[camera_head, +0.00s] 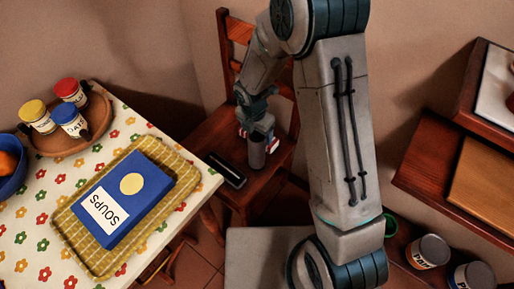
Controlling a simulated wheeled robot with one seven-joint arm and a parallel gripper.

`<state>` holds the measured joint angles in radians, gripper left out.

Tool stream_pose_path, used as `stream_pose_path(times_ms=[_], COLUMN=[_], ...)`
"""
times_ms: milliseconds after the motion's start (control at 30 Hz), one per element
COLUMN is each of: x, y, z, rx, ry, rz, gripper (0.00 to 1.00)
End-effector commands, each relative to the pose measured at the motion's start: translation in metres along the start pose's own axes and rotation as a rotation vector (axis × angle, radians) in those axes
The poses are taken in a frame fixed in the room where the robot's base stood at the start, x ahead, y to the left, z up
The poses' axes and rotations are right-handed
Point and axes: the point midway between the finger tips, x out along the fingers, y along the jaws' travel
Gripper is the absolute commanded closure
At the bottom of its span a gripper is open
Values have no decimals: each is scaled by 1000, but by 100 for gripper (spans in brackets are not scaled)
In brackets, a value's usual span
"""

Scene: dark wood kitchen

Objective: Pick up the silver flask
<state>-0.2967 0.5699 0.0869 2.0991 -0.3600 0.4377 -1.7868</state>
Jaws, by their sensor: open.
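The silver flask (257,155) is a small grey cylinder standing upright over the seat of the wooden chair (205,135). My gripper (258,138) is at the flask's upper part, with one finger to its left and one to its right in this view. The jaws are open. I cannot tell whether either finger touches the flask. The top of the flask is partly hidden by my gripper.
A black flat object (226,170) lies on the seat left of the flask. The chair back stands behind my arm. A table (40,215) with a blue soups book (125,198) and several jars is at left. Paint cans (430,250) stand at lower right.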

Motion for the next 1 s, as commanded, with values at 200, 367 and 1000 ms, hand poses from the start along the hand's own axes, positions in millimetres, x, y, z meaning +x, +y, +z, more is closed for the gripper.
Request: stream_pose_path(times_ms=[200,367,1000], x=[8,8,1], y=[0,0,1], z=[1,0,2], rx=[0,0,1], ry=[-1,-1,-2], rz=[0,1,4], gripper=[24,36,100])
